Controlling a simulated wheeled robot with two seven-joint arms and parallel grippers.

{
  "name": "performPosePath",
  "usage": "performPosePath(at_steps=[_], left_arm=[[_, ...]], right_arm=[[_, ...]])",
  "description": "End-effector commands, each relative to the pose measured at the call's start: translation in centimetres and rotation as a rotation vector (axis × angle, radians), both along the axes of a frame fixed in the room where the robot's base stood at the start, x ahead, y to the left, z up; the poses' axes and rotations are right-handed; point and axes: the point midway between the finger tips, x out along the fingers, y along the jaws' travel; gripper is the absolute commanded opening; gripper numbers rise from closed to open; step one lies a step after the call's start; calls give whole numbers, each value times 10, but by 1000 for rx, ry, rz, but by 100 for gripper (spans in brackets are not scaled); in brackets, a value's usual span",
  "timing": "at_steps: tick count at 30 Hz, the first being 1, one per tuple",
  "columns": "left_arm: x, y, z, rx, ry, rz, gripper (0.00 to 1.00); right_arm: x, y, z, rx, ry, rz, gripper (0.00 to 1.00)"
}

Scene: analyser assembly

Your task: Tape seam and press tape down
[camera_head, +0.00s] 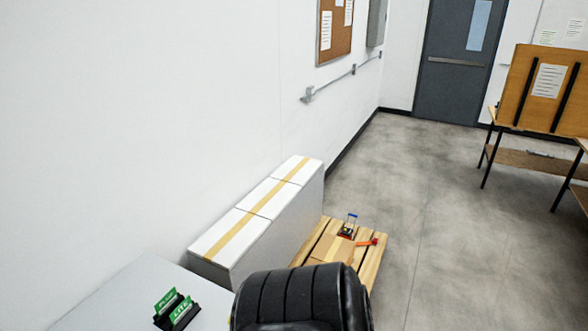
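A brown cardboard box (332,248) sits on a wooden pallet (371,268) in the lower middle of the head view. Its near part is hidden behind a black ribbed shape, so I cannot see its whole top or any seam clearly. A small tool with a blue top and a dark body (348,227), perhaps a tape dispenser, stands at the far side of the box. An orange-red piece (368,242) lies just to its right. Neither of my grippers shows in this view.
White boxes (262,200) with a tan strip along their tops stand in a row by the left wall. Green PLUS and LITE signs (176,307) stand on a grey surface (115,303). A wooden bench (535,160) is at the right. The floor between is clear.

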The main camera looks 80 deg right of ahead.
Motion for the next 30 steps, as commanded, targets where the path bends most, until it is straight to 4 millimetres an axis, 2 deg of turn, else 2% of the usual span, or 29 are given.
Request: performPosePath(at_steps=[16, 30], left_arm=[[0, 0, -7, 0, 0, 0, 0], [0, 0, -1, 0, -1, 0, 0]], right_arm=[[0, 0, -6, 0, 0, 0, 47], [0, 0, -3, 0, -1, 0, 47]])
